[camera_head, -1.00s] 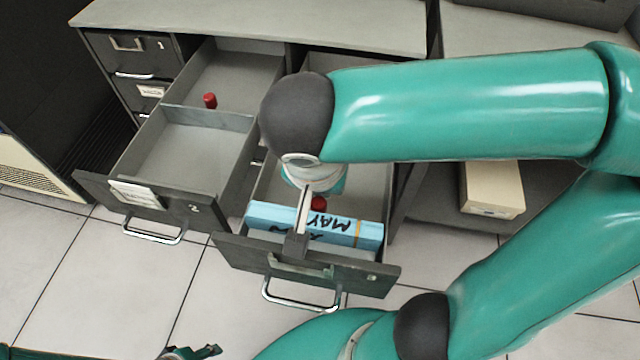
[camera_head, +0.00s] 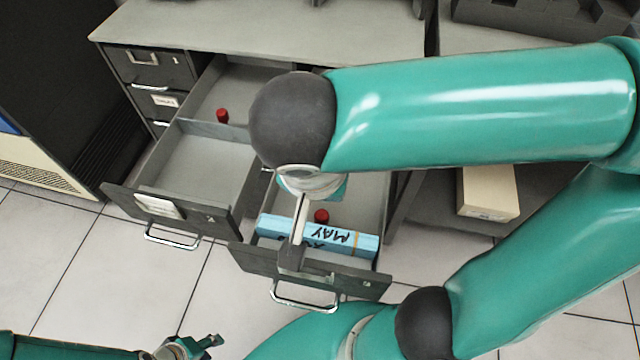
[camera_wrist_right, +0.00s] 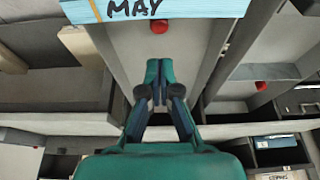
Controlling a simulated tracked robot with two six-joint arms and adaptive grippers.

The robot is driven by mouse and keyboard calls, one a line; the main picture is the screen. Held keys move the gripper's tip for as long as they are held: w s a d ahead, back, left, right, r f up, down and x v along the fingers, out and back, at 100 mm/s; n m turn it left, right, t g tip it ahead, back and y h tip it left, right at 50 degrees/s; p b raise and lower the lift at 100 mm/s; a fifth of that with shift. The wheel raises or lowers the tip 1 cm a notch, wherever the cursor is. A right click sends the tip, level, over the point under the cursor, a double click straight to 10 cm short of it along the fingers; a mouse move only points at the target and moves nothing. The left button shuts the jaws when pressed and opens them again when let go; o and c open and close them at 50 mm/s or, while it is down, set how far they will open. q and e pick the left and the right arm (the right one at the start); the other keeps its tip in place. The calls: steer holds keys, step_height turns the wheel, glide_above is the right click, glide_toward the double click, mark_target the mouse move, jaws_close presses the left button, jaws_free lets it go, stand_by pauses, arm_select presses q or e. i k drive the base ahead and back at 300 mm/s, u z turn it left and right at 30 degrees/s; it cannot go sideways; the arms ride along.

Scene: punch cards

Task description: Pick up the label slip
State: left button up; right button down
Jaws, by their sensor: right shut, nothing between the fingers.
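A white label slip (camera_head: 158,206) shows on the front of the open left drawer (camera_head: 200,213), slightly tilted; its print is too small to read. My left gripper (camera_head: 208,343) is low at the bottom left, over the floor, apart from the drawers; its finger gap is too small to judge. My right gripper (camera_head: 290,258) is at the front of the open right drawer (camera_head: 345,283), beside the blue card bundle marked MAY (camera_head: 345,242). In the right wrist view my right gripper (camera_wrist_right: 160,68) is shut and empty, and the bundle (camera_wrist_right: 200,8) crosses the top.
Red pieces stand in the left drawer (camera_head: 222,116) and right drawer (camera_head: 321,216). Another white label (camera_head: 165,100) is on a closed drawer at left. A cream box (camera_head: 488,192) lies on a shelf at right. Free tiled floor (camera_head: 60,260) lies at front left.

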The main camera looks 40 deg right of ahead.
mark_target(153, 203)
steer(key=k, duration=1)
